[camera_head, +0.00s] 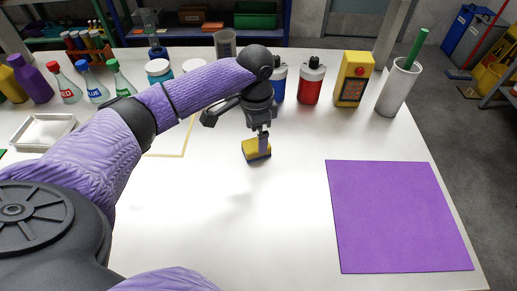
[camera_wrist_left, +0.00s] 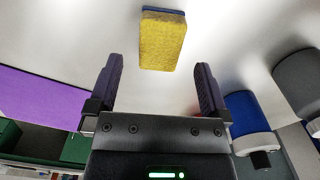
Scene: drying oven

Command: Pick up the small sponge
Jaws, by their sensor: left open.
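A small yellow sponge with a dark blue layer (camera_head: 251,151) lies on the white table near its middle. It also shows in the left wrist view (camera_wrist_left: 163,42), ahead of the fingertips and between their lines. My left gripper (camera_head: 262,146) points down at the sponge in the head view and hides part of it. In the left wrist view my left gripper (camera_wrist_left: 157,75) has its two fingers wide apart with nothing between them. My right gripper is not in view.
A purple mat (camera_head: 398,217) lies on the right of the table. Behind the gripper stand a red bottle (camera_head: 310,85), a yellow box with a red button (camera_head: 353,80) and a white cup (camera_head: 397,90). A white tray (camera_head: 24,146) is at left. The front middle is clear.

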